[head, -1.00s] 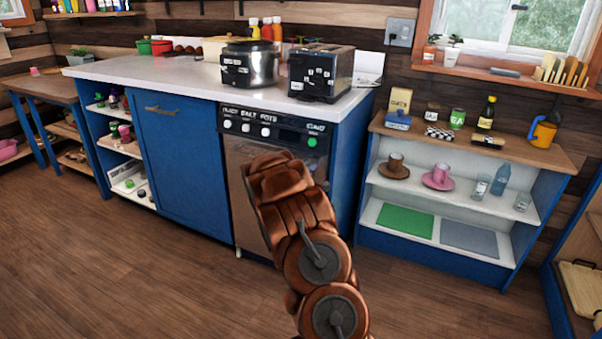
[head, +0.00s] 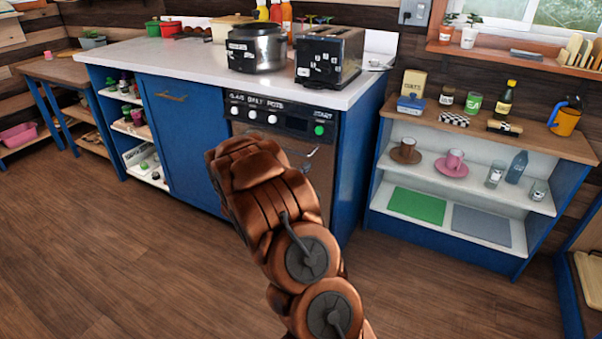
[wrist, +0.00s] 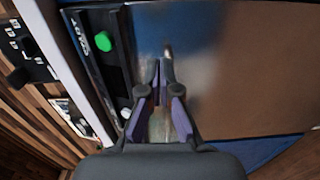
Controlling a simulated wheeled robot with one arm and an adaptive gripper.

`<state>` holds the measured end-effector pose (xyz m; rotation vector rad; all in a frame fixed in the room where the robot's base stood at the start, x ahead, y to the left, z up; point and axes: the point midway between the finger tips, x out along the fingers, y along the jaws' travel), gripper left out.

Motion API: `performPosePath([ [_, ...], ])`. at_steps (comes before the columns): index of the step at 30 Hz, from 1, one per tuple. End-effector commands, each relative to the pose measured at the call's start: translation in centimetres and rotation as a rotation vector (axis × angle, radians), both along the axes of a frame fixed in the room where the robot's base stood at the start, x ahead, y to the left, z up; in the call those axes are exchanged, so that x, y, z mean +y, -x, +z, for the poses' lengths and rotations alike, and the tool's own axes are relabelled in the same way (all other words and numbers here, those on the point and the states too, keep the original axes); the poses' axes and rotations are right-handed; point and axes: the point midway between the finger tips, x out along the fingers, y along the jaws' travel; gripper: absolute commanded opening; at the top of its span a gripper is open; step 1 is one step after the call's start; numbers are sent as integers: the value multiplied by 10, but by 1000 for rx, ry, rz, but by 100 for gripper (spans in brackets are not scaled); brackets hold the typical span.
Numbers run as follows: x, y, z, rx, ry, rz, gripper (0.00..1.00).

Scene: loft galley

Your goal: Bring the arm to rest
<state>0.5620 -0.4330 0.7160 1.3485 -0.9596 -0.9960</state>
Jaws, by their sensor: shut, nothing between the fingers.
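My gripper (wrist: 161,66) shows in the wrist view with its fingertips together and nothing between them. It is in front of the brownish metal front of the dishwasher (wrist: 255,70), with the green button to the left. Whether it touches that front cannot be told. In the head view my copper-coloured arm rises from the bottom middle, in front of the dishwasher (head: 282,115), and my gripper cannot be made out clearly there.
The white counter (head: 200,72) bears a pot (head: 257,48) and a toaster (head: 328,57). An open shelf unit (head: 470,185) with cups and glasses stands to the right. The wooden floor (head: 130,270) at the left is clear.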

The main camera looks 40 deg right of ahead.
Motion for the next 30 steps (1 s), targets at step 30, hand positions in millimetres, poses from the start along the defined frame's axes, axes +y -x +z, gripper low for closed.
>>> performPosePath([
  [30,102,-43,-6,-180,-410,203,0],
])
